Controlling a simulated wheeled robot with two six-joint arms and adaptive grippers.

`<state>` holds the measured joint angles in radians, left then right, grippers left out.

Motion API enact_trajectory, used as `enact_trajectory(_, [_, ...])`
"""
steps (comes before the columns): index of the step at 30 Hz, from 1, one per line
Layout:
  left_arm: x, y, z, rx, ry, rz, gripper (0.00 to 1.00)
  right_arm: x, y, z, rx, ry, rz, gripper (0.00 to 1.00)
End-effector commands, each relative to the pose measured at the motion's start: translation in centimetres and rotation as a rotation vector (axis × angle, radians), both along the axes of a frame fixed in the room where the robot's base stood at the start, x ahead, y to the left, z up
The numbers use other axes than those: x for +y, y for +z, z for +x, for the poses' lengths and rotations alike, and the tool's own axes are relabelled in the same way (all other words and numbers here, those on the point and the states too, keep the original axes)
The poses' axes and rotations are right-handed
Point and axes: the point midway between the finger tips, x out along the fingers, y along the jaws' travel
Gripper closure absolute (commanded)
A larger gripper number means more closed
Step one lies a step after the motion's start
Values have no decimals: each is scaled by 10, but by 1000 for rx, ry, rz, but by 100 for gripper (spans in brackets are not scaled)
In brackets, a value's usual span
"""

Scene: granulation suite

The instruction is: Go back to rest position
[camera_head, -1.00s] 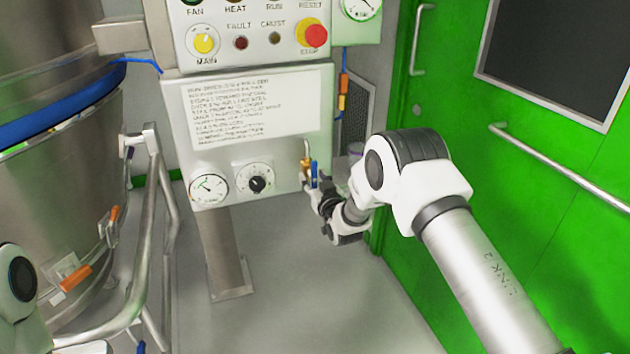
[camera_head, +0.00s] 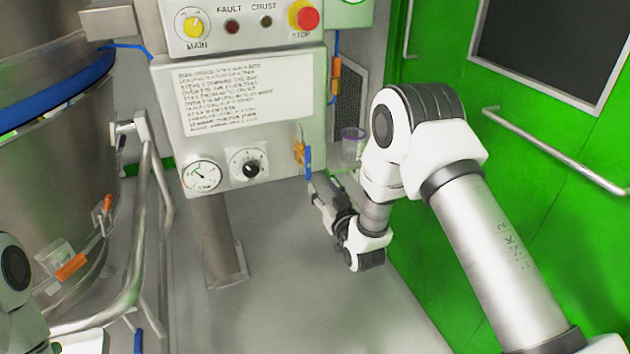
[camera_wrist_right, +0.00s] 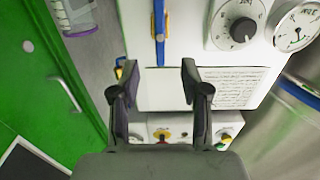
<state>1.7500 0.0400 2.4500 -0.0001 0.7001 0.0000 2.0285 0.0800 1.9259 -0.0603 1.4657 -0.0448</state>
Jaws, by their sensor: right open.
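My right gripper (camera_head: 322,200) is open and empty in the head view, in front of and a little below the control panel's right side. Its two dark fingers stand apart in the right wrist view (camera_wrist_right: 158,82), with nothing between them. The blue-handled valve (camera_head: 308,160) is on the panel's right edge, just above the fingertips and apart from them. Its blue handle also shows in the right wrist view (camera_wrist_right: 159,30). Part of my left arm shows at the lower left edge of the head view, but the left gripper is not visible.
The control panel (camera_head: 250,135) carries a gauge (camera_head: 202,176), a black knob (camera_head: 249,168) and a red stop button (camera_head: 306,16). A steel vessel (camera_head: 50,190) and tube railing (camera_head: 150,220) stand left. A green door with a bar handle (camera_head: 555,150) is right. Floor below is clear.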

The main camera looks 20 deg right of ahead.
Motion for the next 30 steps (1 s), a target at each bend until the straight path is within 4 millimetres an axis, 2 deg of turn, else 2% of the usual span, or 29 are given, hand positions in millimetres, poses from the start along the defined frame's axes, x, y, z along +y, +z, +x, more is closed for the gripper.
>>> enact_trajectory(4, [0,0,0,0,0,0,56,0,-1,0,1,0,0,54])
enact_trajectory(6, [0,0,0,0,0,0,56,0,-8,-2,14,0,0,54])
enact_trajectory(8, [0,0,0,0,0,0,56,1,-25,-7,41,2,-1,54])
enact_trajectory(11, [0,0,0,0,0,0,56,5,-67,-32,139,8,0,54])
enact_trajectory(14, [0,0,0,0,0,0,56,9,-121,-74,312,11,4,54])
enact_trajectory(15, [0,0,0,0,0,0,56,11,-141,-93,391,11,6,54])
enact_trajectory(17, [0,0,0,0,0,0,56,13,-170,-124,515,12,9,54])
enact_trajectory(21, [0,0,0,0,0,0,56,17,-224,-206,810,10,20,54])
enact_trajectory(25, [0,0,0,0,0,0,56,19,-252,-280,1060,3,29,54])
enact_trajectory(30, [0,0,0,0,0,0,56,21,-262,-360,1331,-8,40,54])
